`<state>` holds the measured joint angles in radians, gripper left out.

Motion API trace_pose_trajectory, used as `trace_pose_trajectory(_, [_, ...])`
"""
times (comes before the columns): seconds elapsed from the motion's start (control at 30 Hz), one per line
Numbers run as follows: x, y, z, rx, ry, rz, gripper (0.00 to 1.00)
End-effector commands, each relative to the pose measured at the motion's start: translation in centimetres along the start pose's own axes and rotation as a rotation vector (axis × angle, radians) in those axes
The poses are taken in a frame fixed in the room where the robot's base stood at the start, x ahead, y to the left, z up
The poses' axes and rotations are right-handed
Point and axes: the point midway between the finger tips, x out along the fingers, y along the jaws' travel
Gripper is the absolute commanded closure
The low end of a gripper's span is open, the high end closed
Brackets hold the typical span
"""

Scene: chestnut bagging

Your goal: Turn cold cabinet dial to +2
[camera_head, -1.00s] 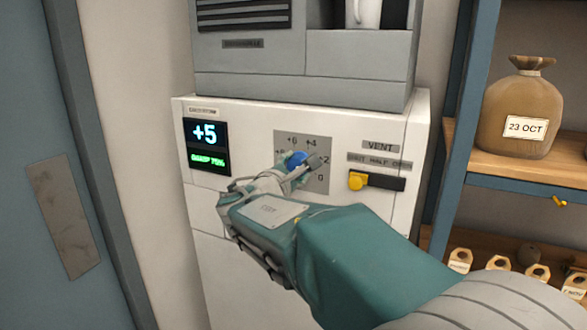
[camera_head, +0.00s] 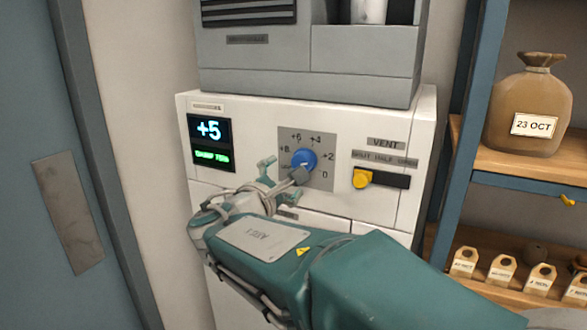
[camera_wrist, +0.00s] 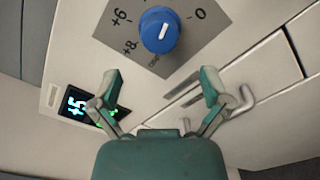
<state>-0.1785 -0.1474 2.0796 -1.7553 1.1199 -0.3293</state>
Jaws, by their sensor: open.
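The cold cabinet dial (camera_head: 304,159) is a round blue knob on a grey plate with numbers around it, on the white cabinet front. In the wrist view the blue dial (camera_wrist: 160,30) shows a white pointer line, upright in that picture. Which number it points at I cannot tell. The display (camera_head: 209,131) reads +5, with a green line below. My gripper (camera_wrist: 159,78) is open and empty, fingers spread below the dial in the wrist view and apart from it. In the head view my gripper (camera_head: 283,173) is at the dial's lower left, one finger overlapping its edge.
A yellow vent slider (camera_head: 362,178) sits right of the dial. A grey machine (camera_head: 360,55) stands on the cabinet. A blue door edge is at left.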

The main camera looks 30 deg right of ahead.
Motion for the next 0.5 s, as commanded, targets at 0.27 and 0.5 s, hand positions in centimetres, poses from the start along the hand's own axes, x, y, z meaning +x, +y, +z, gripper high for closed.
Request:
trace_pose_trajectory(0.27, [-4.2,0.0,-0.1,0.0,0.003,0.001,0.03])
trace_pose_trajectory(0.5, [-4.9,-0.1,0.0,0.0,0.001,0.0,0.03])
